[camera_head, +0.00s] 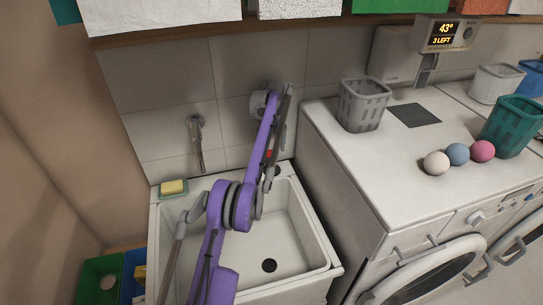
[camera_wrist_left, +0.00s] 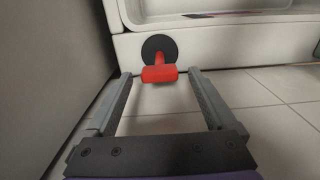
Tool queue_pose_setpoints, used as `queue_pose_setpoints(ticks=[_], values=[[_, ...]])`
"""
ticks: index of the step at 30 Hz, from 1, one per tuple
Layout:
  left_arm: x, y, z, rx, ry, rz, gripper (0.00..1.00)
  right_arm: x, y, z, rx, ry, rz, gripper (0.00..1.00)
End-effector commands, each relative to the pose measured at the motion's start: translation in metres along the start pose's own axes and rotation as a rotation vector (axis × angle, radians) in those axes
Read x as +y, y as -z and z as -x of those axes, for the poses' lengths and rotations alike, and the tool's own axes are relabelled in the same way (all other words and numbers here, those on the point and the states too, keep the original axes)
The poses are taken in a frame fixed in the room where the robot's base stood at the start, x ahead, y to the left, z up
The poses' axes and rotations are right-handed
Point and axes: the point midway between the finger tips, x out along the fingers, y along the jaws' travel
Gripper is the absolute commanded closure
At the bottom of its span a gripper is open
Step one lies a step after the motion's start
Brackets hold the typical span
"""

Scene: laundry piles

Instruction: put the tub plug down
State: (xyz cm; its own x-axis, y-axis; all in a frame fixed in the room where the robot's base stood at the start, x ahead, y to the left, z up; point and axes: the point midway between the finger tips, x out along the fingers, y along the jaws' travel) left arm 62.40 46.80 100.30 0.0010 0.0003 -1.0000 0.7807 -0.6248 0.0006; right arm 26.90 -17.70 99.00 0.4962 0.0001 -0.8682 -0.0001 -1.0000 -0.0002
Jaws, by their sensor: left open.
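The tub plug (camera_wrist_left: 158,62) is a black disc with a red handle. In the left wrist view it rests on the white back ledge of the sink. Its red handle also shows in the head view (camera_head: 269,153), partly hidden by my arm. My left gripper (camera_wrist_left: 159,75) is open, pointing down along the tiled wall, with one finger on each side of the red handle and visible gaps between. In the head view it is at the back of the white sink (camera_head: 318,240). My right gripper is not in view.
A yellow sponge (camera_head: 173,187) lies at the sink's back left corner, below a wall tap (camera_head: 197,145). The washing machine (camera_head: 340,170) stands close on the right, bearing a grey basket (camera_head: 362,105) and several balls.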

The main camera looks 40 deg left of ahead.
Motion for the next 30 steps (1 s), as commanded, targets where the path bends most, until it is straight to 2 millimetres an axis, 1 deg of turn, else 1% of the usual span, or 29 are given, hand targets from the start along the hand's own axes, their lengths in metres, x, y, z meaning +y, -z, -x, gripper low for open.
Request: queue_pose_setpoints(ticks=[1, 3, 6, 9, 15, 17, 20, 23, 24, 26, 27, 29, 30], values=[[0.002, 0.002, 0.017, 0.003, -0.003, 0.000, 0.10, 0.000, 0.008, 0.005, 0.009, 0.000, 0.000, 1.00], [0.001, 0.001, 0.029, 0.002, -0.003, 0.000, 0.10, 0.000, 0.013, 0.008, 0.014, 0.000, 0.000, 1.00], [0.001, 0.001, 0.041, 0.002, -0.002, 0.000, 0.10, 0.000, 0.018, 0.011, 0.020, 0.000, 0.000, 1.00], [0.001, 0.001, 0.048, 0.001, -0.001, 0.000, 0.10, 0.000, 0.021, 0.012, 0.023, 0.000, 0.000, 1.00], [0.001, -0.001, 0.050, 0.001, -0.001, -0.002, 0.10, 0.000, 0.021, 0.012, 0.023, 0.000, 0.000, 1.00], [0.003, -0.003, 0.053, 0.004, -0.002, -0.010, 0.10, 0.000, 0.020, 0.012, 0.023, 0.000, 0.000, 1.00], [0.010, -0.014, 0.065, 0.021, -0.011, -0.041, 0.10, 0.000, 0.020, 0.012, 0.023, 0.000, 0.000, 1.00], [0.022, -0.038, 0.087, 0.054, -0.028, -0.105, 0.10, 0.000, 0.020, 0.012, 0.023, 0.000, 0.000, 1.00], [0.027, -0.052, 0.096, 0.071, -0.036, -0.138, 0.10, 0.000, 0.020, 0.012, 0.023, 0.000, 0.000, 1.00], [0.032, -0.073, 0.108, 0.097, -0.049, -0.186, 0.10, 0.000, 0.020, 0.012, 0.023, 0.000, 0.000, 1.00], [0.035, -0.088, 0.115, 0.115, -0.058, -0.218, 0.10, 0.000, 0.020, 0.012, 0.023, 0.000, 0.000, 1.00], [0.036, -0.112, 0.123, 0.142, -0.071, -0.266, 0.10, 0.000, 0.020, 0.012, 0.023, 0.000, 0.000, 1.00], [0.036, -0.129, 0.128, 0.159, -0.079, -0.298, 0.10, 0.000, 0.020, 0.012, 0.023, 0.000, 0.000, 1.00]])
